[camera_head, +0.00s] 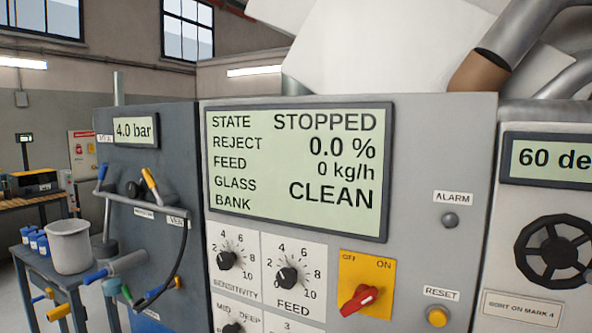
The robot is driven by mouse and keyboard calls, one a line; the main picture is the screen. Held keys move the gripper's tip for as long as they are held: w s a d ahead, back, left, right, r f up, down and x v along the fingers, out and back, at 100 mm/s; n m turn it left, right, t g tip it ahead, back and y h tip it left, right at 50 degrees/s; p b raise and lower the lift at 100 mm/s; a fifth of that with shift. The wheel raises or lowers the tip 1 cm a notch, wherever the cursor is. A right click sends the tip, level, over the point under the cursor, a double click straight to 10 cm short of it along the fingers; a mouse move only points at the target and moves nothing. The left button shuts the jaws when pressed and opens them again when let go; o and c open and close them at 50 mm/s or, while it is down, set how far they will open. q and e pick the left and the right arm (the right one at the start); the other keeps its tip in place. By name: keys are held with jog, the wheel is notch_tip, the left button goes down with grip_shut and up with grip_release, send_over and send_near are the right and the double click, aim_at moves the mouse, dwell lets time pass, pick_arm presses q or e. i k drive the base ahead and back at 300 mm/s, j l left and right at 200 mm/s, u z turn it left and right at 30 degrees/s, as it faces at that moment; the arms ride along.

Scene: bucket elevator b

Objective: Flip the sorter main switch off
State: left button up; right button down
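The sorter main switch (360,299) is a red rotary handle on a yellow plate (350,270) low on the grey sorter panel. OFF is printed at the plate's upper left and ON at its upper right. The handle lies slanted, one end to the lower left and the other to the upper right, on the ON side. The sorter display (297,172) above reads STATE STOPPED, REJECT 0.0 %, FEED 0 kg/h, GLASS BANK CLEAN. Neither of my grippers shows.
SENSITIVITY (227,260) and FEED (287,278) knobs sit left of the switch. A yellow RESET button (437,316) and an ALARM lamp (450,220) are to its right. Hoses and levers project from the dark cabinet (185,150) at left, beside a grey bucket (69,247).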

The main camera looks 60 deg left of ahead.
aim_at(364, 295)
jog(key=u, duration=1.5)
jog(key=k+j, duration=0.05)
